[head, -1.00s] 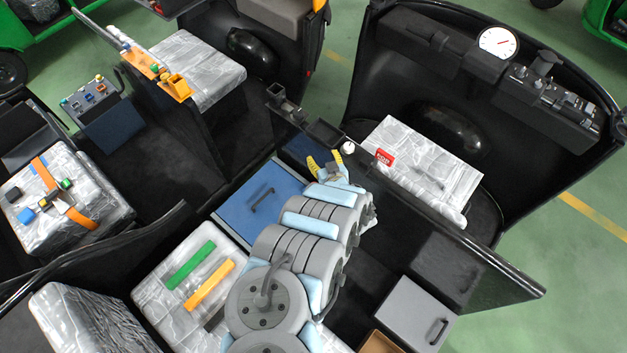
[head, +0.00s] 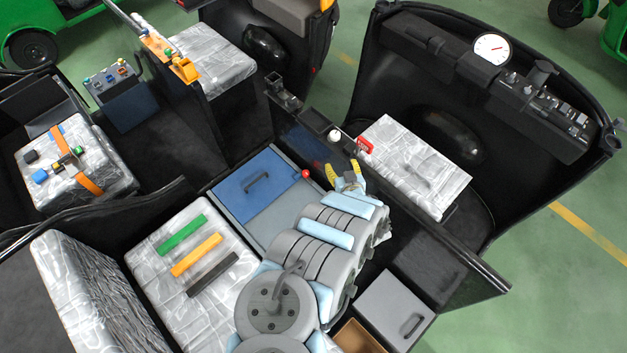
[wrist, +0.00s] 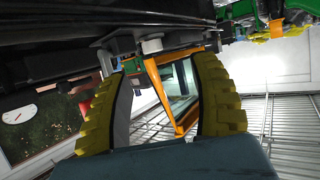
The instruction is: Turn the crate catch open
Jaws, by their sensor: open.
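The crate (head: 262,215) has a blue lid with a dark handle and stands left of my gripper in the head view. A red ball knob (head: 306,173) shows at its right edge; I cannot tell whether this is the catch. My gripper (head: 343,172) has two yellow fingers, spread apart, beside the dark partition and right of the red knob. In the wrist view my gripper (wrist: 158,68) is open, with nothing clearly held between the fingers. A small red thing (wrist: 84,109) shows left of the left finger. My arm hides the crate's near right part.
The dark partition (head: 430,235) runs close behind my gripper, carrying a white knob (head: 334,135) and a red tag (head: 364,145). A wrapped seat (head: 415,165) lies beyond it. A grey box (head: 395,305) stands at lower right. Green, orange and black bars lie on the near seat (head: 160,225).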

